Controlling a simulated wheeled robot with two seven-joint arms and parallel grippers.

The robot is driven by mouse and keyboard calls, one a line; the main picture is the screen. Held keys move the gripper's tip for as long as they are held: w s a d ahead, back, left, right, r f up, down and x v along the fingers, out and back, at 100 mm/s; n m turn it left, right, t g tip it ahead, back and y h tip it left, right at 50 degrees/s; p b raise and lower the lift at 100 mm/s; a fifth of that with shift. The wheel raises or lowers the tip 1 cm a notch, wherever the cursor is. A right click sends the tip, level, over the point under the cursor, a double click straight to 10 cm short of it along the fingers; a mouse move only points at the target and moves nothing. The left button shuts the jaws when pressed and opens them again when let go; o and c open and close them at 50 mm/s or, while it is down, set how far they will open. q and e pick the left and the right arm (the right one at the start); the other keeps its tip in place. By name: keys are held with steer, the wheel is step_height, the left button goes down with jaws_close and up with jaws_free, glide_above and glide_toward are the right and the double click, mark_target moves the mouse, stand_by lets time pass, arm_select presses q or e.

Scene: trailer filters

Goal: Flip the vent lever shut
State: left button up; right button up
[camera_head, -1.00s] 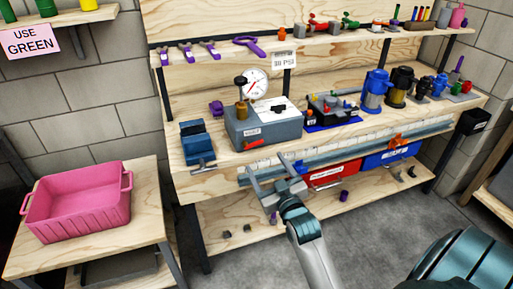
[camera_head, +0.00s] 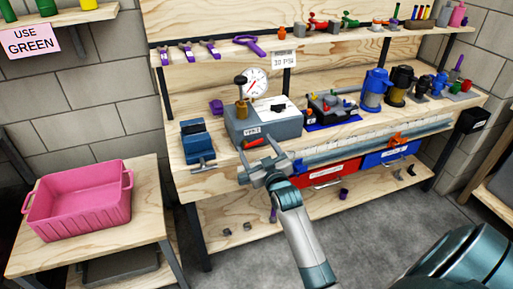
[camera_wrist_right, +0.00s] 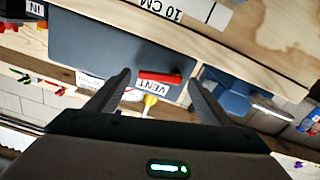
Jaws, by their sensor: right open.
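The vent lever is a small red handle (camera_head: 253,143) on the front of a grey tester box (camera_head: 272,127) that carries a round gauge (camera_head: 256,82). In the right wrist view the red lever (camera_wrist_right: 160,78) lies roughly level, beside a white VENT label (camera_wrist_right: 152,89). My right gripper (camera_head: 259,152) is open and empty, just in front of the box. In the wrist view the right gripper's fingers (camera_wrist_right: 160,82) stand on either side of the lever, apart from it as far as I can tell. My left gripper is not in view.
A blue vise (camera_head: 197,141) stands left of the box, and a black device on a blue mat (camera_head: 333,122) to its right. Red (camera_head: 328,173) and blue (camera_head: 390,155) drawers hang under the bench. A pink crate (camera_head: 80,202) sits on a side table.

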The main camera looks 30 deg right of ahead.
steer(key=c, duration=1)
steer(key=shift+c, duration=0.2)
steer(key=shift+m+p, duration=0.5)
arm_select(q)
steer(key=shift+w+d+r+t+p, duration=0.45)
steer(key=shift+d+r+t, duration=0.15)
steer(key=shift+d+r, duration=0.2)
arm_select(e)
steer(key=shift+d+f+m, duration=0.1)
steer(key=shift+f+m, duration=0.25)
steer(key=shift+m, duration=0.45)
steer(key=o, duration=1)
steer(key=shift+o, duration=0.2)
